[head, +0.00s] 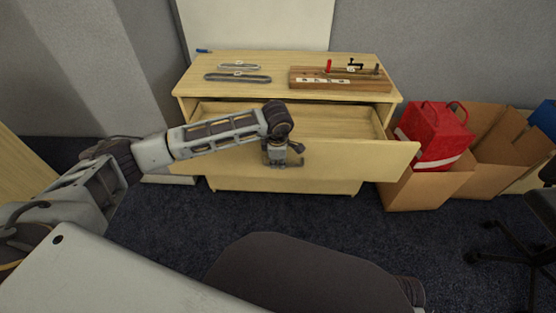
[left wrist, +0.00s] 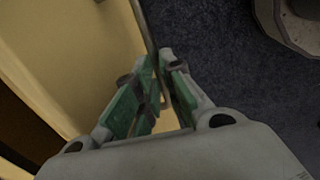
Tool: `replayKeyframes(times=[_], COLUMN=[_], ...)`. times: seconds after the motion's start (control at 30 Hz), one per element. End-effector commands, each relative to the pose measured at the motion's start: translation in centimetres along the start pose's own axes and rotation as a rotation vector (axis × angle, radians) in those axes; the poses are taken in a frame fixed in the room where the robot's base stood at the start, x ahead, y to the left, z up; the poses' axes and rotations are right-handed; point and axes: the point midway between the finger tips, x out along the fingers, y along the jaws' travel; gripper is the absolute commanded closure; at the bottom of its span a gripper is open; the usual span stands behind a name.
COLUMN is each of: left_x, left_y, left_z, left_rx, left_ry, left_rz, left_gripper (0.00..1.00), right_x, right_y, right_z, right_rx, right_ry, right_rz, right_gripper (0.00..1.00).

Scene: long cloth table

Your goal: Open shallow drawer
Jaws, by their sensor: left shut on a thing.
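The shallow drawer (head: 355,157) is the top drawer of a light wood cabinet (head: 190,87). It stands pulled well out, and its bare inside shows behind the front panel. My left gripper (head: 283,163) is at the middle of the drawer front. In the left wrist view my left gripper (left wrist: 162,92) has its green-padded fingers at the edge of the pale drawer front (left wrist: 95,35), shut on it. The exact contact is partly hidden by the fingers. My right gripper is not in view.
On the cabinet top lie two oblong metal things (head: 238,77) and a wooden board with small parts (head: 335,79). A red bag (head: 436,135) sits in a cardboard box (head: 420,187) at the right. A dark chair (head: 525,225) stands farther right. Dark carpet (head: 160,225) lies in front.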

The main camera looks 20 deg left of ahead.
Motion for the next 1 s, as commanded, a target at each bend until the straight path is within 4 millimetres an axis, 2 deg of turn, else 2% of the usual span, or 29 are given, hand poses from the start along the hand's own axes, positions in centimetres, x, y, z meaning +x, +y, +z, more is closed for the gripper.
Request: replayKeyframes(times=[0.3,0.33,0.5,1.0], left_x=[-0.04,-0.03,-0.03,-0.68], left_y=[0.02,0.02,0.03,0.05], left_z=[-0.04,-0.04,-0.03,0.04], left_rx=[-0.001,-0.001,-0.001,0.0], left_ry=[0.001,0.001,0.0,-0.001], left_rz=[0.001,0.001,0.001,0.002], left_gripper=[1.0,0.89,0.68,0.68], right_x=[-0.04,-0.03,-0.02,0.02], right_y=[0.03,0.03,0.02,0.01], right_z=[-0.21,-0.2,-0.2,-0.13], right_rx=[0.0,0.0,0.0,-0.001], right_ry=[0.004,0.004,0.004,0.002], right_rz=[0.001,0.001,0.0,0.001], right_gripper=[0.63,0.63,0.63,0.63])
